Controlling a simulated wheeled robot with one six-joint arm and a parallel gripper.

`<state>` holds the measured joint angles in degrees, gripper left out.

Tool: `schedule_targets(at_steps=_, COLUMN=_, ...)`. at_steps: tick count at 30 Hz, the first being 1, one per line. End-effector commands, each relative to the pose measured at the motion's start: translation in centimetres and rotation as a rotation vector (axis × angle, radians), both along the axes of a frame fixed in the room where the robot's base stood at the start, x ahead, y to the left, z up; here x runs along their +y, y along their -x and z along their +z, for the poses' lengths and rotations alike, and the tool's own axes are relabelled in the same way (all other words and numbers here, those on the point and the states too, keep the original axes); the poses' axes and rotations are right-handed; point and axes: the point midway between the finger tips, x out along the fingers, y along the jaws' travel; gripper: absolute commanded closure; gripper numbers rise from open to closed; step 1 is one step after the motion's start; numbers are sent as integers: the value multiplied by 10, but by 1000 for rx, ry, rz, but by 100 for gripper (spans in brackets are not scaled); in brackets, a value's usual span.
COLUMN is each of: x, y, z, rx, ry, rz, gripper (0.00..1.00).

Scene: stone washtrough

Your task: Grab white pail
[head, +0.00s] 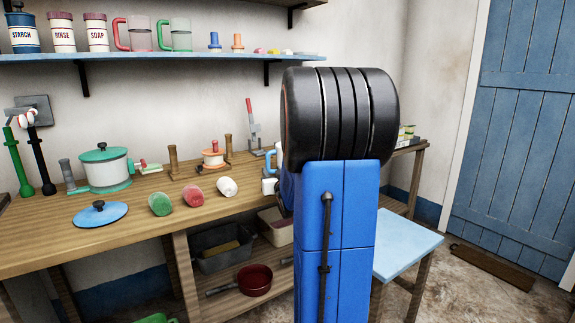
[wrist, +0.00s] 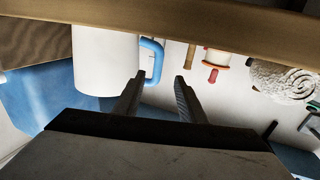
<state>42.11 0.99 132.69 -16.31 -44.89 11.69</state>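The white pail (wrist: 108,60) fills the upper left of the wrist view, with a blue handle (wrist: 152,62) on its right side. My gripper (wrist: 160,76) is open, its two dark fingers pointing at the handle. The handle shows between and just beyond the fingertips, close to the left one; I cannot tell whether they touch. In the head view my arm hides my gripper and most of that spot; a bit of a blue handle (head: 269,161) shows at the arm's left edge.
The wooden bench (head: 60,235) holds a green-lidded pot (head: 105,172), a blue lid (head: 100,213) and several rolls and tools. In the wrist view a wooden beam (wrist: 200,30) crosses the top, and a white coiled rope-like thing (wrist: 283,80) is at right. A light-blue stool (head: 408,245) stands at right.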

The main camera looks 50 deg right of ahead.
Motion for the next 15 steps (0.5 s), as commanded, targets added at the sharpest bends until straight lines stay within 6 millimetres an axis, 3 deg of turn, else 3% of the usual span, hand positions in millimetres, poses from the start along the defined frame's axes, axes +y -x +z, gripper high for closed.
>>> schedule_targets(at_steps=6, x=-18, y=-31, z=-1, rx=0, ry=-1, rz=0, gripper=63)
schedule_targets(at_steps=15, x=-29, y=-48, z=1, rx=0, ry=0, rz=0, gripper=63)
